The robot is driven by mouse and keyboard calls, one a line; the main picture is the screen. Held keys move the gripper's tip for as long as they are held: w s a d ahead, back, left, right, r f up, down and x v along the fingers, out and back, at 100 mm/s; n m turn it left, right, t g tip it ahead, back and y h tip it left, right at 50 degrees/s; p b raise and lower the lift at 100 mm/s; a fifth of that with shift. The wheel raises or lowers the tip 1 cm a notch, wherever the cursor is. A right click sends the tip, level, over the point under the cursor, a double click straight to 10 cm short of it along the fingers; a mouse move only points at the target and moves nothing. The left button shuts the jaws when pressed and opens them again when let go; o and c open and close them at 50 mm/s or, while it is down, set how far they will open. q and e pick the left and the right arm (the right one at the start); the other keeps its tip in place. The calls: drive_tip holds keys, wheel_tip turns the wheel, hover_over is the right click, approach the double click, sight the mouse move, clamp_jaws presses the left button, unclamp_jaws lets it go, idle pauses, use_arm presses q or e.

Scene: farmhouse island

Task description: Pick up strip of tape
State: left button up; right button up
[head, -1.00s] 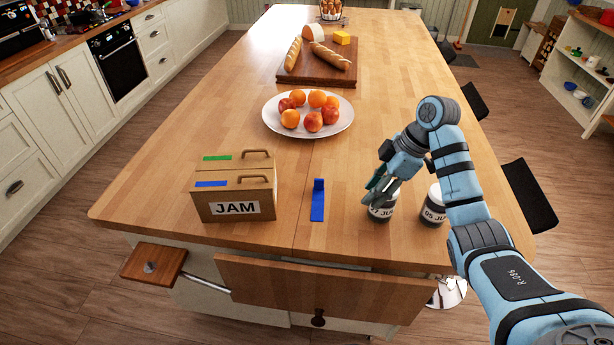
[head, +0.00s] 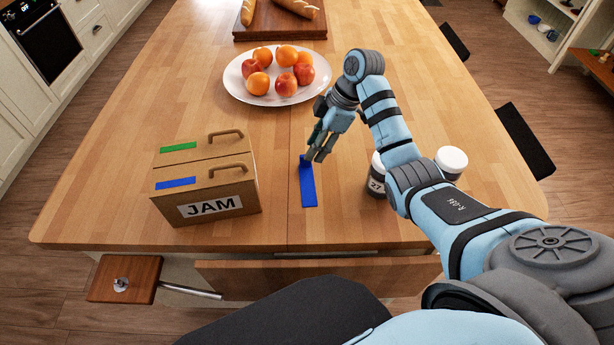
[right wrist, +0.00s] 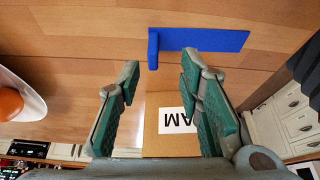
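A blue strip of tape (head: 308,188) lies on the wooden island top, right of the JAM box, with its far end bent up as a tab. In the right wrist view the strip (right wrist: 205,39) lies beyond the fingertips, its raised tab (right wrist: 153,48) between them in the picture. My right gripper (head: 318,155) is over the far end of the strip. The right wrist view shows its fingers (right wrist: 158,75) apart with nothing between them. I cannot tell whether a finger touches the tab. My left gripper is not in view.
The cardboard JAM box (head: 207,180) has green and blue strips on its lid. Dark jars with white lids (head: 451,160) stand to the right, partly behind my right arm. A white fruit plate (head: 235,85) lies farther back. A drawer (head: 310,276) is open at the front.

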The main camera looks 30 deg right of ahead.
sight(306, 176)
drive_tip(key=x, duration=0.2)
drive_tip(key=w+x, duration=0.1)
drive_tip(key=x, duration=0.2)
drive_tip(key=shift+w, duration=0.1)
drive_tip(key=shift+a+f, duration=0.1)
drive_tip(key=shift+f, duration=0.3)
drive_tip(key=shift+r, duration=0.1)
drive_tip(key=shift+s+r, duration=0.1)
drive_tip(key=shift+s, duration=0.15)
drive_tip(key=shift+c, duration=1.4)
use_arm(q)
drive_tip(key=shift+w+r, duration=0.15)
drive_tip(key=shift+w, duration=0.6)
use_arm(e)
clamp_jaws()
